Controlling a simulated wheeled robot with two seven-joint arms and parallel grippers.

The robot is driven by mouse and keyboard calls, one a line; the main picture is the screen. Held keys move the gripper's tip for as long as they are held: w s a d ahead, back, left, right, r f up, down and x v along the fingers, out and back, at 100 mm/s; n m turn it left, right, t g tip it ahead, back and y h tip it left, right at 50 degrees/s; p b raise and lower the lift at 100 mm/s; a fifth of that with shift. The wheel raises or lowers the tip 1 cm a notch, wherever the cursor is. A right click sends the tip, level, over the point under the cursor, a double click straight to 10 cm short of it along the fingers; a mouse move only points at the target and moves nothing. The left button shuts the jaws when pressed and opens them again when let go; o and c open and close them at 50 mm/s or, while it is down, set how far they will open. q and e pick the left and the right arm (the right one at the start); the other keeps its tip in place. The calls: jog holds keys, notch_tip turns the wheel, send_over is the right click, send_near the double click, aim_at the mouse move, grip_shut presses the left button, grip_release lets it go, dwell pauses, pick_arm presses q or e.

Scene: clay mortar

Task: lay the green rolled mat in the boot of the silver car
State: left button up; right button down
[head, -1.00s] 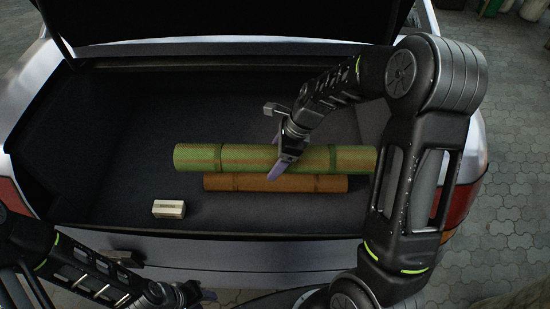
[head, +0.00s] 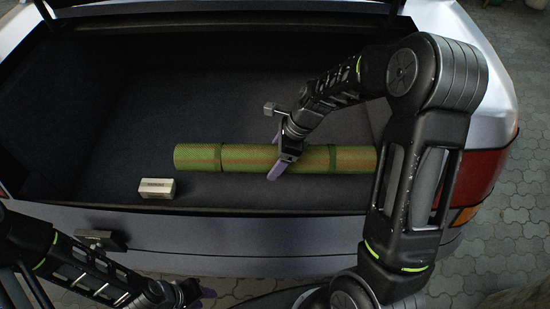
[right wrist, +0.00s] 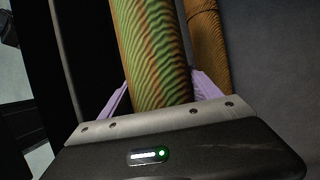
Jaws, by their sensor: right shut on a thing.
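The green rolled mat (head: 335,159), with orange-brown showing in its weave, lies level across the picture at the boot's right half. My right gripper (head: 279,156) is shut on it near its middle; the right wrist view shows purple fingers on both sides of the mat (right wrist: 150,45). Whether the mat touches the boot floor I cannot tell. The silver car's open boot (head: 130,115) has a dark lining. My left gripper (head: 188,292) is low at the left, outside the boot and away from the mat; its jaw opening is unclear.
An orange-brown roll (right wrist: 208,45) lies beside the green mat in the right wrist view; the mat hides it in the head view. A small pale box (head: 157,188) sits near the boot's front left. The floor further back and left is clear.

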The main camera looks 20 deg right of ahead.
notch_tip(320, 180, down, 16)
jog(key=b, duration=1)
jog(key=shift+f, duration=0.15)
jog(key=shift+c, duration=0.2)
grip_release()
jog(key=p+v, duration=0.2)
jog(key=v, duration=0.5)
jog(key=shift+r, duration=0.35)
jog(key=shift+d, duration=0.1)
